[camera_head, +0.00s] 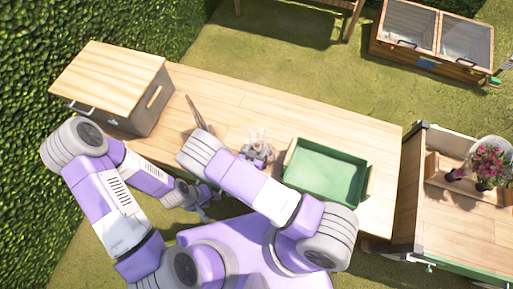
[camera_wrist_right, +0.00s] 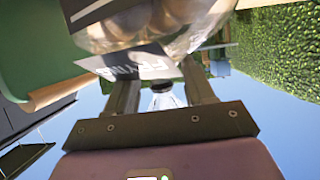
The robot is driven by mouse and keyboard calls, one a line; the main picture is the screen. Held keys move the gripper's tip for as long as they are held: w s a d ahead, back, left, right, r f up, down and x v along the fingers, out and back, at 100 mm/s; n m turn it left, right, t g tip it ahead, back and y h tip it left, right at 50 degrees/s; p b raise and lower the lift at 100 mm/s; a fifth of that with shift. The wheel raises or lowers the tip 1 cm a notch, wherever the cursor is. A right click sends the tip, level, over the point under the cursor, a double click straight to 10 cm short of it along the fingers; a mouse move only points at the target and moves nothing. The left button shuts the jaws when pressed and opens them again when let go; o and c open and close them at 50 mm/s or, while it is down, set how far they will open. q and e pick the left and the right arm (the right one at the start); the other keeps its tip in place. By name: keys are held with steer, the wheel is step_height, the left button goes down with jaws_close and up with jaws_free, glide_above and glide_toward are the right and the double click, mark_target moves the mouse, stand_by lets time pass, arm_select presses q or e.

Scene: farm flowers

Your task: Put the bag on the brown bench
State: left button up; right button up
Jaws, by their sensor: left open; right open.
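The bag, clear with brown contents and a dark label with white letters, fills the top middle of the right wrist view (camera_wrist_right: 165,25). It lies just beyond my right gripper (camera_wrist_right: 160,82), whose fingers are apart; its lower edge overlaps the fingertips, and I cannot tell whether they touch. In the head view the bag is a small pale shape (camera_head: 257,136) on the wooden table (camera_head: 245,100), left of the green tray, partly covered by my right gripper (camera_head: 258,150). My left gripper (camera_head: 203,207) is open and empty near the table's front edge. A wooden bench-like piece (camera_head: 347,8) is cut off at the top.
The green tray (camera_head: 325,172) stands on the table right of the bag. A wooden-topped box (camera_head: 108,72) fills the table's left end. A thin brown object (camera_head: 196,112) lies nearby. A wooden cart (camera_head: 465,215) with flowers (camera_head: 488,163) stands right; a glazed cold frame (camera_head: 432,38) is behind.

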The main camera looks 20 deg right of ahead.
steer(key=shift+r, duration=0.2)
steer(key=v, duration=0.7)
steer(key=s+f+g+y, duration=0.1)
steer(key=f+g+y, duration=0.1)
steer(key=s+f+g+y, duration=0.1)
steer(key=f+g+y, duration=0.1)
steer(key=s+f+n+g+y, duration=0.1)
steer(key=s+f+g, duration=0.1)
steer(key=g, duration=0.1)
steer(key=shift+d+f+y+p, duration=0.15)
steer(key=shift+d+y+p, duration=0.05)
steer(key=shift+y+p, duration=0.2)
steer(key=s+d+r+n+g+y, duration=0.1)
steer(key=s+r+n+g+y, duration=0.2)
steer(key=s+y, duration=0.3)
steer(key=shift+r+g, duration=0.4)
steer(key=shift+r, duration=0.05)
